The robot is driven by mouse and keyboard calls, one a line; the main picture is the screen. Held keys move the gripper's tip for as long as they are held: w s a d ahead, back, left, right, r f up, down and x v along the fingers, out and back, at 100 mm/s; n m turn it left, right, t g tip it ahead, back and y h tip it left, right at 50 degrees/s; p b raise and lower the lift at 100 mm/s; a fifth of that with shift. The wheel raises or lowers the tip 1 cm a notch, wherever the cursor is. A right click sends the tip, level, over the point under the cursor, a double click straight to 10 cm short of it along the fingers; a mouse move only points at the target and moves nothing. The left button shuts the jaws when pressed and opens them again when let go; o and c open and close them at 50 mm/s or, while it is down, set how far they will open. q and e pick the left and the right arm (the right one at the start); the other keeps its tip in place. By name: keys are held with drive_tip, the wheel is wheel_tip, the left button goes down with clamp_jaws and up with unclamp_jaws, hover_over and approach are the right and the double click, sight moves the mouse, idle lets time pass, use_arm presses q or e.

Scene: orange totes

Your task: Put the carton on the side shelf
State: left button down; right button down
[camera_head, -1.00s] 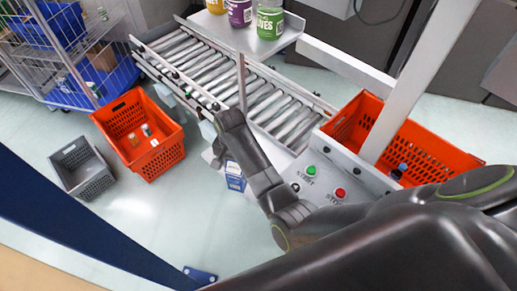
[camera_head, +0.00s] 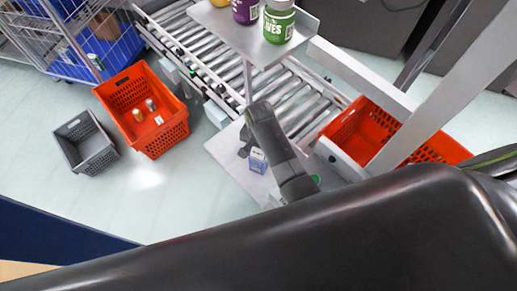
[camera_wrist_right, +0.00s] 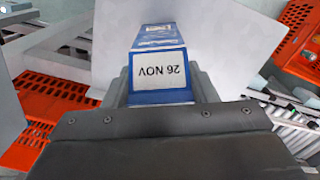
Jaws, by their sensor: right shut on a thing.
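The carton (camera_head: 258,160) is small, blue and white, and shows beside the end of my right arm in the head view. In the wrist view the carton (camera_wrist_right: 158,72) has a white label reading "26 NOV", upside down. My right gripper (camera_head: 247,146) is shut on it, with a finger on either side in the wrist view. A flat pale grey plate (camera_head: 228,153) beside the roller conveyor looks like the side shelf. The carton appears over this plate; whether it touches is unclear. My left gripper is not in view.
A raised shelf (camera_head: 225,20) with several jars stands above the roller conveyor (camera_head: 185,45). An orange tote (camera_head: 350,125) is at right behind a post. Another orange tote (camera_head: 165,138) and a grey crate (camera_head: 95,160) sit on the floor at left.

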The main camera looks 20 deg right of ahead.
drive_tip(key=shift+w+d+f, duration=0.2)
drive_tip(key=shift+w+f, duration=0.05)
drive_tip(key=shift+s+a+r, duration=0.1)
drive_tip(key=c, duration=0.9)
unclamp_jaws()
drive_tip(key=shift+s, duration=0.1)
drive_tip(key=o, duration=0.3)
drive_tip(key=shift+f, duration=0.2)
drive_tip(key=shift+r, duration=0.1)
